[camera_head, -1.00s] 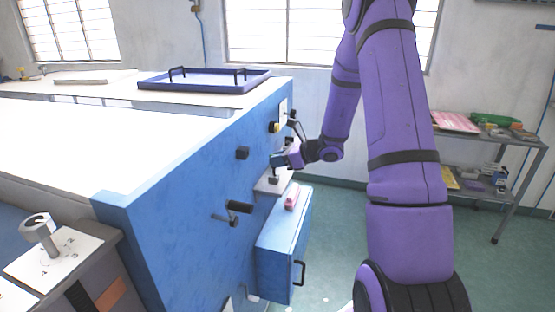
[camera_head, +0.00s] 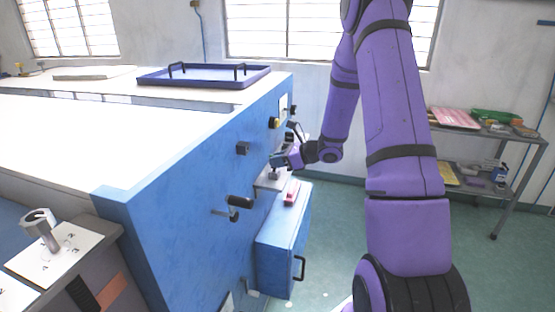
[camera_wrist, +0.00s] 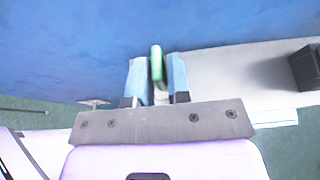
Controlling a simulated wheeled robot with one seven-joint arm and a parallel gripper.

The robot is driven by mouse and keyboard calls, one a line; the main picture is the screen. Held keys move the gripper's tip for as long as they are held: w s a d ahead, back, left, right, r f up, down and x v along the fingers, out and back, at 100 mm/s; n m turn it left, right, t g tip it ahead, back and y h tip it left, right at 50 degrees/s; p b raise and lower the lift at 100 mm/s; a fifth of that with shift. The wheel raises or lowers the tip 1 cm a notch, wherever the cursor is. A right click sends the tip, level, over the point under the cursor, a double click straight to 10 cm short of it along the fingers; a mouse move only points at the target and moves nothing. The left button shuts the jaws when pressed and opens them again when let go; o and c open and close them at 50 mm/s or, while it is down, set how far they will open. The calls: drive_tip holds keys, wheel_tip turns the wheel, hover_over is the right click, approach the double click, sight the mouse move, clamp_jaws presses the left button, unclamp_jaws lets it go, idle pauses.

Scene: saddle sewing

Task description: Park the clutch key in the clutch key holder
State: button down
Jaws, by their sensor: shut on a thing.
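My gripper (camera_head: 275,162) is at the side of the blue machine, just above a small pale ledge (camera_head: 262,184). In the wrist view its two light blue fingers (camera_wrist: 157,83) are closed around a slim green piece (camera_wrist: 156,62), which I take to be the clutch key. The piece stands upright between the fingertips, and its lower end is hidden by the gripper. In the head view the key is too small to make out. A small dark part (camera_head: 273,176) sits on the ledge under the gripper. I cannot tell for certain which part is the clutch key holder.
The blue machine side (camera_head: 195,190) carries a black-handled crank (camera_head: 239,201) and a dark knob (camera_head: 243,148). A blue box (camera_head: 283,240) with a pink object (camera_head: 292,192) on top juts out below the ledge. A metal shelf (camera_head: 490,140) stands right. The floor between is clear.

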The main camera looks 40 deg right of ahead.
drive_tip(key=shift+f, duration=0.55)
drive_tip(key=c, duration=1)
unclamp_jaws()
drive_tip(key=shift+s, duration=0.1)
drive_tip(key=v, duration=1)
drive_tip(key=shift+s+d+r, duration=0.2)
drive_tip(key=shift+r, duration=0.05)
